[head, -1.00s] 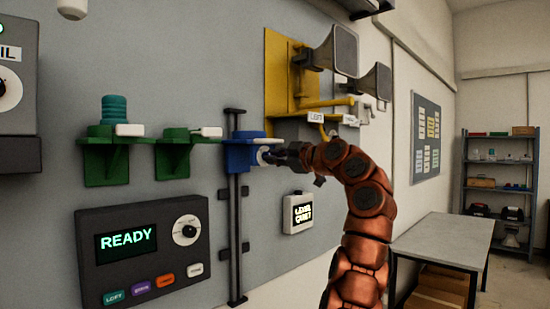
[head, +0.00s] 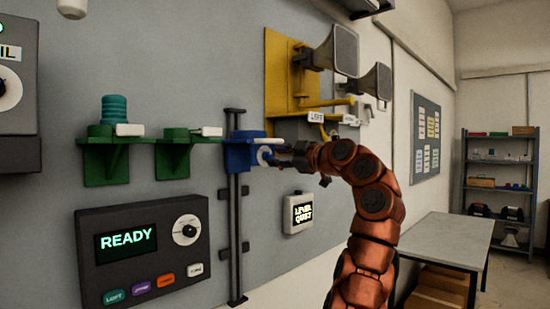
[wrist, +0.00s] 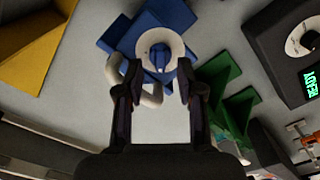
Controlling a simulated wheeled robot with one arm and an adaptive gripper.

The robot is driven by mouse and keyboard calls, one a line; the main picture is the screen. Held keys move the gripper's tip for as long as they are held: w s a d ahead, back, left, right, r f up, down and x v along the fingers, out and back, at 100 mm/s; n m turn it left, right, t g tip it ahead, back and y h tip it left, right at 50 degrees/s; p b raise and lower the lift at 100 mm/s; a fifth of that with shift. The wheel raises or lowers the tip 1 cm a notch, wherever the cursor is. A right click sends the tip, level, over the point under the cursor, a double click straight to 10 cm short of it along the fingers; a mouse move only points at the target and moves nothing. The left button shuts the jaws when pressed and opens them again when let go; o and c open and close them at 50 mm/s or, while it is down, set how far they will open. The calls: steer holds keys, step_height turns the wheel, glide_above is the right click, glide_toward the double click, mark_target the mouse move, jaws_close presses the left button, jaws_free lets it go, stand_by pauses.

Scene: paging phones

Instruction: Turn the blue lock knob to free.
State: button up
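The blue lock knob (wrist: 160,57) sits on a white round dial (wrist: 151,47) on the face of a blue bracket (wrist: 172,13). In the head view the blue bracket (head: 239,157) rides on a dark vertical rail, and the dial (head: 264,155) shows at its right side. My gripper (wrist: 159,80) is open, its two fingers apart at either side of the knob's line in the wrist view. In the head view my gripper (head: 281,156) is just right of the dial. Whether a fingertip touches the knob I cannot tell. The dial's markings are too small to read.
Two green brackets (head: 105,160) stand left of the blue one, the leftmost holding a teal coil. A control panel (head: 143,250) reading READY is below left. A yellow plate with horns (head: 285,75) is above. A small display box (head: 298,213) hangs below my gripper.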

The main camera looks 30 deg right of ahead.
steer(key=v, duration=1)
stand_by(0.3)
